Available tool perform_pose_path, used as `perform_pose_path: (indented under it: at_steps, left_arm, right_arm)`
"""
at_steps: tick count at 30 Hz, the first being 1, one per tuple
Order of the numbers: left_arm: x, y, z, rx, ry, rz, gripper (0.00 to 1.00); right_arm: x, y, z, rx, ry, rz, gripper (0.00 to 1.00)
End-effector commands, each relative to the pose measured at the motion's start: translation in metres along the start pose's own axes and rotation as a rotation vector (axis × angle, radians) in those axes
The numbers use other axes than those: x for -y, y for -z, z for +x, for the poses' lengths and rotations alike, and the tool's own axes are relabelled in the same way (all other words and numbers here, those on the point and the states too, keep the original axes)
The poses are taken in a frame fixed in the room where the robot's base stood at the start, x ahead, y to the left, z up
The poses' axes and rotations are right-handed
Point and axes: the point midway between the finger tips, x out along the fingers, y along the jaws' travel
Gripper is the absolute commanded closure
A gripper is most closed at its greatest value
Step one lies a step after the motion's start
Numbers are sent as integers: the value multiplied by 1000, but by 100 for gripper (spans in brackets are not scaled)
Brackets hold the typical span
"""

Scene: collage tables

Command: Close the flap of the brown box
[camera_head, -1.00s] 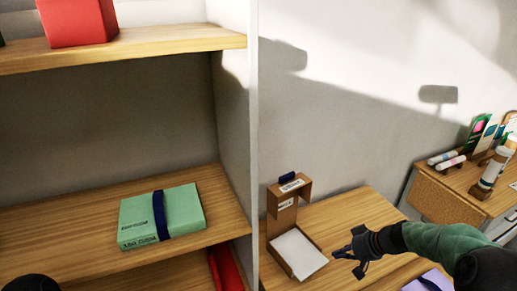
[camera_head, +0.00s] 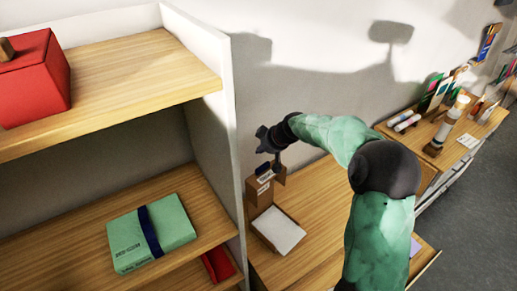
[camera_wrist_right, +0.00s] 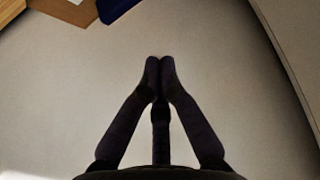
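The brown box (camera_head: 268,234) sits open on the wooden table beside the shelf unit in the head view, with a white sheet (camera_head: 278,230) inside. Its brown flap (camera_head: 259,192) stands upright at the back, with a small dark blue piece (camera_head: 263,168) at its top. My right gripper (camera_head: 264,139) is above and behind the raised flap. In the right wrist view my fingertips (camera_wrist_right: 160,64) meet with nothing visible between them. A brown piece (camera_wrist_right: 66,12) and a dark blue piece (camera_wrist_right: 118,6) show at that view's top left. My left gripper is not in view.
The shelf unit (camera_head: 238,125) stands close left of the box, holding a green package (camera_head: 150,233) with a blue band and a red box (camera_head: 35,80). The wall is behind. A desk with bottles and white rolls (camera_head: 403,123) is at right.

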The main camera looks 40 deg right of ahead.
Motion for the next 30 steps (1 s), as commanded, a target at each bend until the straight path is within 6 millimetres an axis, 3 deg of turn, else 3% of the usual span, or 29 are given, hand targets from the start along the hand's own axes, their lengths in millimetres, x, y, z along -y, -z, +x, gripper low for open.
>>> perform_pose_path:
  at_steps: [6,16,30]
  left_arm:
    - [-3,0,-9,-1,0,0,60]
    - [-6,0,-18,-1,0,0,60]
    - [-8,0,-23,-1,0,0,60]
  right_arm:
    - [1,0,39,3,3,1,100]
    - [1,0,81,2,2,3,100]
    - [0,-30,56,1,1,3,100]
